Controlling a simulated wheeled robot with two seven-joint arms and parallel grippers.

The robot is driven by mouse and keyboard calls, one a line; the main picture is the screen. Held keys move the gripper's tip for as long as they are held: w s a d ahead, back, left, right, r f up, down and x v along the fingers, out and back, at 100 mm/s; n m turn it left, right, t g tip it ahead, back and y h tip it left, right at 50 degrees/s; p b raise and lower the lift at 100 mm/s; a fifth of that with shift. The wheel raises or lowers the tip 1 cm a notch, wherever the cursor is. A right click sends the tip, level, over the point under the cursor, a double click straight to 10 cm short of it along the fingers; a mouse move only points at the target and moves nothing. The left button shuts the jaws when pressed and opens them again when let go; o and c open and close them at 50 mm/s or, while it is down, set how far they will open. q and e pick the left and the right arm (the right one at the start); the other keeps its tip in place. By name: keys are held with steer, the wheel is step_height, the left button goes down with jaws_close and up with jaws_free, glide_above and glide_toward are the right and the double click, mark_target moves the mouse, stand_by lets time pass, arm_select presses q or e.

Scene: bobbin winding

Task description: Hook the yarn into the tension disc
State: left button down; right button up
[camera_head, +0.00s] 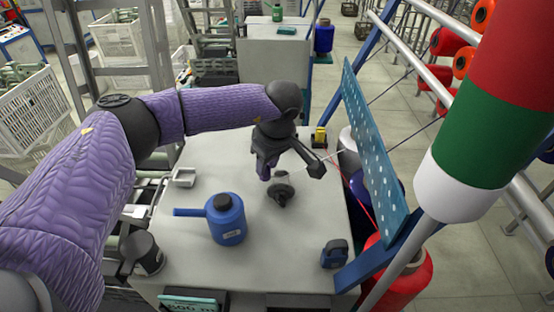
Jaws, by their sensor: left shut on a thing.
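My left gripper (316,167) reaches over the white table from the upper left, with its dark jaws pointing right toward the blue perforated panel. It is shut at the end of the thin red yarn (361,201), which runs from beside the fingertips down to the right, along the panel. The hold itself is too small to see clearly. A dark round fitting (281,191) stands on the table below and left of the fingertips, apart from them. It may be the tension disc, but I cannot tell. My right gripper is not in view.
A blue can with a spout (227,221) stands on the white table (185,265). The blue perforated panel (369,160) rises along the table's right edge. A small blue device (334,254) sits front right. A red, green and white striped post (489,130) is close at right.

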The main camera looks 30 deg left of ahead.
arm_select(q)
steer(key=shift+s+a, duration=0.35)
steer(key=shift+a, duration=0.35)
steer(key=shift+r+p, duration=0.1)
steer(key=shift+p, duration=0.2)
steer(key=r+p, duration=0.2)
steer(key=a+r+p, duration=0.1)
steer(key=r+p, duration=0.1)
steer(key=shift+s+r, duration=0.2)
steer(key=shift+r, duration=0.1)
